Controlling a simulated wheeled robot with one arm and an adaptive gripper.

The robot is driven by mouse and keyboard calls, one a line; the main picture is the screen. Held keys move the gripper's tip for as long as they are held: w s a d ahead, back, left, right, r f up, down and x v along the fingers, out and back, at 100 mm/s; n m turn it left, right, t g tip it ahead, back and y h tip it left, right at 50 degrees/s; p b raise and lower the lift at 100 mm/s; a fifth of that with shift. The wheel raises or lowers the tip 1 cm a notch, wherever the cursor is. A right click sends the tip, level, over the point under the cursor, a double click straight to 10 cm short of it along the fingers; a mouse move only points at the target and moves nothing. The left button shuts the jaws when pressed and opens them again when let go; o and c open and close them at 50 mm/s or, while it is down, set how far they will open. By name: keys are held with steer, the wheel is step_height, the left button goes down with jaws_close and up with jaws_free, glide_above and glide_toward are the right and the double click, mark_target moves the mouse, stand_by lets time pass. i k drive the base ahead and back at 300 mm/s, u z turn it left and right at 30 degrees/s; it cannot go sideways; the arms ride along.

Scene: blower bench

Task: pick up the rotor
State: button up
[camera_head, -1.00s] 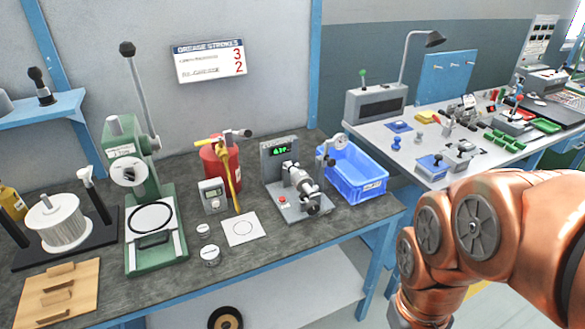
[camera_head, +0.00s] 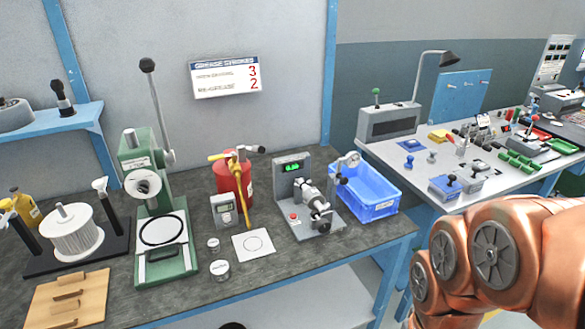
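A white ribbed drum with a grey stub on top (camera_head: 77,236) stands at the left of the dark bench. It looks like the rotor, but I cannot tell for sure. It sits on a black base (camera_head: 105,250) between two dark posts with white tops. My copper-coloured arm fills the lower right corner. My gripper is out of view, so nothing shows of its fingers or of anything in them.
A green press (camera_head: 160,240) stands right of the drum, and a wooden block holder (camera_head: 68,298) lies in front. Further right are a red canister (camera_head: 233,185), a test gauge unit (camera_head: 308,195) and a blue bin (camera_head: 365,190). A wall shelf (camera_head: 55,122) hangs above the drum.

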mark_target(313, 199)
steer(key=u, duration=0.05)
steer(key=k, duration=0.55)
steer(key=u, duration=0.1)
steer(key=i, duration=0.75)
steer(key=u, duration=0.9)
steer(key=i, duration=0.35)
steer(key=u, duration=0.3)
